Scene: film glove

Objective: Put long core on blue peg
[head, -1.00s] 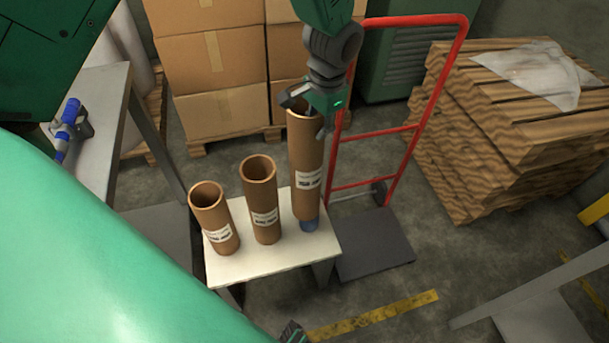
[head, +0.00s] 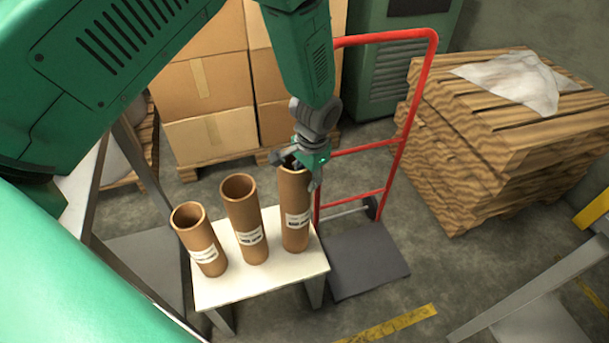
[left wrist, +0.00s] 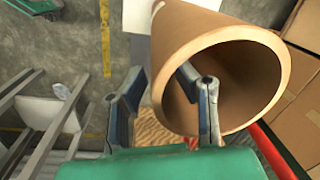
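The long core (head: 295,215) is the rightmost brown cardboard tube, standing upright on the small white table with its base down at the table top. The blue peg is hidden. My left gripper (head: 297,170) is at the core's top rim. In the left wrist view, my left gripper (left wrist: 160,85) has its fingers apart, one inside the core's mouth (left wrist: 268,50) and one outside, with gaps beside the wall. A green and grey part at that view's top left edge (left wrist: 35,5) looks like my right gripper, mostly cut off.
Two other tubes, a middle one (head: 243,220) and a shorter one (head: 198,240), stand left of the core on the white table (head: 235,287). A red hand truck (head: 395,150) is close behind to the right. Boxes (head: 205,80) and stacked wood (head: 490,140) stand farther back.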

